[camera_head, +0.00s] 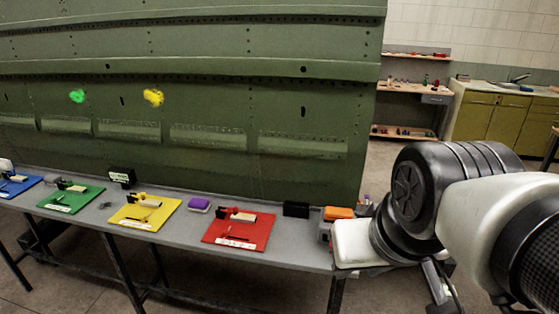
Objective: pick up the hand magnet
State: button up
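I cannot tell for sure which item is the hand magnet. Small candidates lie on the long grey bench (290,253): a black block (296,209) right of the red mat, an orange block (338,213) at the right end, and a purple block (199,204) between the yellow and red mats. My arm fills the lower right and covers part of the bench's right end. Dark parts that look like my gripper (440,285) show below the arm, apart from the bench items. Its fingertips are not clear, so its opening cannot be read.
Blue (18,186), green (72,199), yellow (145,212) and red (238,228) mats hold small tools. A green riveted fuselage panel (200,100) stands behind the bench. Shelves (410,92) and a yellow cabinet (490,118) stand at the back right. Floor in front is open.

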aim_at(332, 214)
jog(key=u, duration=0.9)
jog(key=z, duration=1.2)
jog(key=i+l+u, duration=0.9)
jog(key=l, duration=0.15)
jog(key=k+j, duration=0.05)
